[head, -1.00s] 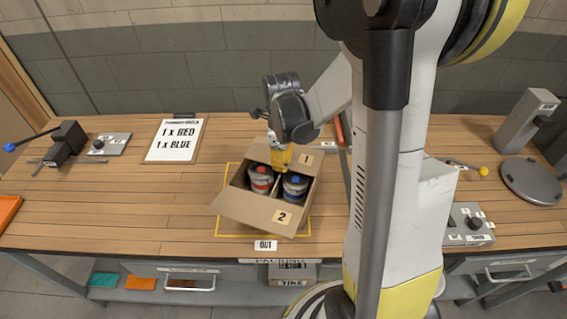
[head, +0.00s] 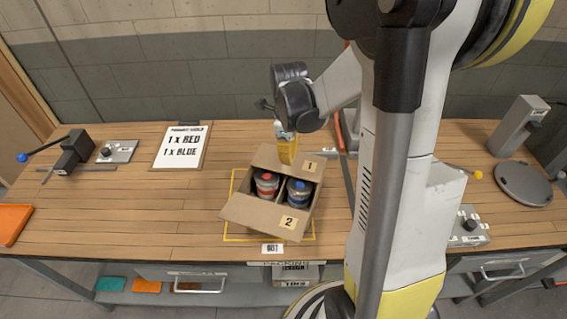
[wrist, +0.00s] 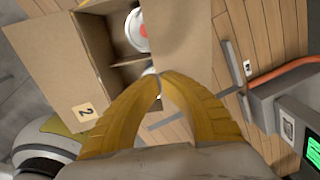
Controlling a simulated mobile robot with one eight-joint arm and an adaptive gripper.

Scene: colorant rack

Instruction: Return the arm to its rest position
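My gripper (head: 286,158) is above the far edge of the open cardboard box (head: 255,212), pointing down. In the wrist view its yellow fingers (wrist: 160,80) meet at the tips, with nothing seen between them. The box sits askew inside a yellow outline on the bench. A can with a red-marked lid (head: 266,183) and a can with a blue-marked lid (head: 298,191) stand side by side in it. The red-marked can also shows in the wrist view (wrist: 136,30); the other is mostly hidden there by the box and fingers.
An order board (head: 181,147) reading 1 x red, 1 x blue lies behind left of the box. A black lever tool (head: 74,150) stands at far left, an orange tray (head: 12,222) at the left edge. A grey stand (head: 518,125) and round plate (head: 529,182) are at right.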

